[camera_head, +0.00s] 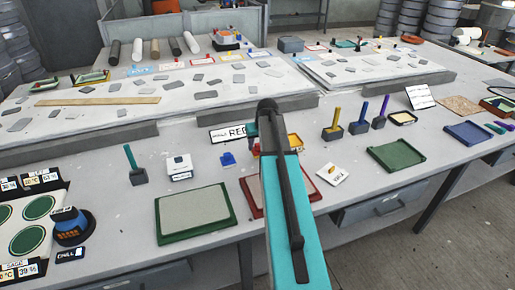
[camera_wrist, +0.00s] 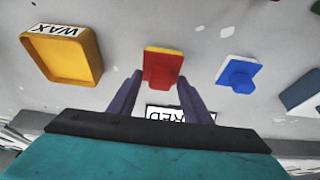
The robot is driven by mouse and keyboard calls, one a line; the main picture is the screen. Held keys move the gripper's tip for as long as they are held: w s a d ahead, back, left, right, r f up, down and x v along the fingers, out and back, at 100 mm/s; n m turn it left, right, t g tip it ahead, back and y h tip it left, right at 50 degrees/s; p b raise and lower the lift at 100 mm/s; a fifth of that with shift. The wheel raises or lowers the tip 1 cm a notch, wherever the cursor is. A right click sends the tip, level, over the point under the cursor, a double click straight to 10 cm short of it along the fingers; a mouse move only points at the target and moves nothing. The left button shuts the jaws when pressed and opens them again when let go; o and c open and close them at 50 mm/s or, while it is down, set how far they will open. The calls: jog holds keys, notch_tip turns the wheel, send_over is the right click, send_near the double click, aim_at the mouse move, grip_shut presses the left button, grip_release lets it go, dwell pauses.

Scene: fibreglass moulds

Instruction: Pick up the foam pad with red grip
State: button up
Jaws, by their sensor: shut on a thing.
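The foam pad with red grip (camera_wrist: 162,70) shows in the wrist view, with a red block-like grip and a yellow strip along its far edge. My gripper (camera_wrist: 159,78) has its two dark fingers on either side of the red grip, shut on it. I cannot tell whether the pad touches the bench or hangs just above it. In the head view my teal arm covers the pad and the fingers. A white card reading RED (camera_head: 233,133) stands behind; it is partly hidden in the wrist view (camera_wrist: 180,113).
A blue pad (camera_wrist: 238,74) lies to the right and a yellow WAX tray (camera_wrist: 62,55) to the left in the wrist view. In the head view, a green-framed panel (camera_head: 164,234), a green tray (camera_head: 397,153) and upright-handled tools (camera_head: 332,132) surround my arm on the bench.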

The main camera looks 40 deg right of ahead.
jog(key=shift+r, duration=0.7)
jog(key=shift+s+a+r+b, duration=0.1)
jog(key=shift+r+b, duration=0.2)
jog(key=shift+b, duration=0.1)
jog(key=s+a+b, duration=0.1)
jog(key=s+a, duration=0.1)
jog(key=s, duration=0.2)
jog(key=s+a+r+b, duration=0.1)
jog(key=s+a, duration=0.2)
jog(key=s, duration=0.2)
jog(key=s+a+b, duration=0.1)
jog(key=s+a, duration=0.1)
jog(key=s, duration=0.2)
jog(key=shift+s+a+r, duration=0.2)
jog(key=shift+s+a, duration=0.15)
jog(key=o, duration=0.3)
jog(key=shift+c, duration=0.8)
jog(key=shift+w+a, duration=0.1)
